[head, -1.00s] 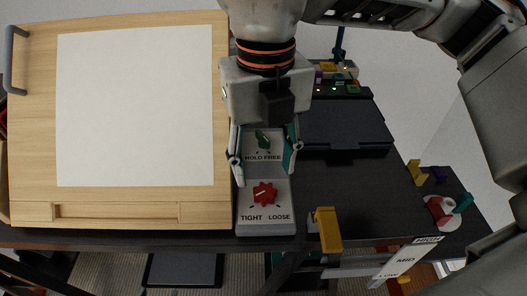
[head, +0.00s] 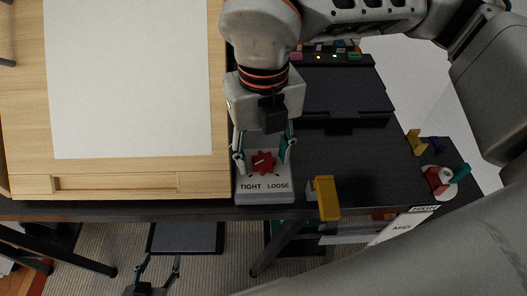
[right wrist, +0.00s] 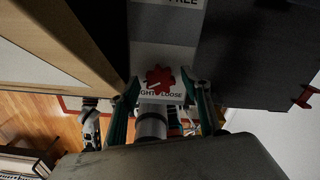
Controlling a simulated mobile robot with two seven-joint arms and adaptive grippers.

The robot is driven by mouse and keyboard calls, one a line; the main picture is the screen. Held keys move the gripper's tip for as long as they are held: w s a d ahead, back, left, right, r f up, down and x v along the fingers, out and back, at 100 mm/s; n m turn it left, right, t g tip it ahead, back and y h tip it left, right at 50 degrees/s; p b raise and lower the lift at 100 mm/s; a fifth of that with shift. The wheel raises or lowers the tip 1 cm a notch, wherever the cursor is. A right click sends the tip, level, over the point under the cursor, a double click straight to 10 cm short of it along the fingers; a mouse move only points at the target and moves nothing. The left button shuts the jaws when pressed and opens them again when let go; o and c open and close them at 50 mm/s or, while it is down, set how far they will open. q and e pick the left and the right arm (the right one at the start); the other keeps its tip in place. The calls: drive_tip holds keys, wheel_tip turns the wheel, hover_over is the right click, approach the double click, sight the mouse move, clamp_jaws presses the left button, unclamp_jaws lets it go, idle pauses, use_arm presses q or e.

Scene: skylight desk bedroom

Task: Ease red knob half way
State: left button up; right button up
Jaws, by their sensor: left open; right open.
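The red knob (head: 263,163) is a lobed dial with a light pointer line, on a pale grey panel (head: 246,193) marked TIGHT on the left and LOOSE on the right. It also shows in the right wrist view (right wrist: 160,79). My right gripper (head: 264,158) is open, with a finger on each side of the knob and gaps visible; contact cannot be told. Its fingers also show in the right wrist view (right wrist: 163,92). The green HOLD/FREE knob is hidden behind my right gripper. My left gripper (head: 161,265) is open and empty, low in front of the desk.
A wooden drawing board (head: 100,170) with white paper lies close left of the panel. A yellow handle (head: 326,197) stands at the desk's front edge, right of the panel. A dark flat device (head: 342,95) lies behind. A red-and-teal part (head: 440,180) is at right.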

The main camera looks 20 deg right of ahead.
drive_tip(key=c, duration=1.1)
use_arm(q)
drive_tip(key=shift+f, duration=0.15)
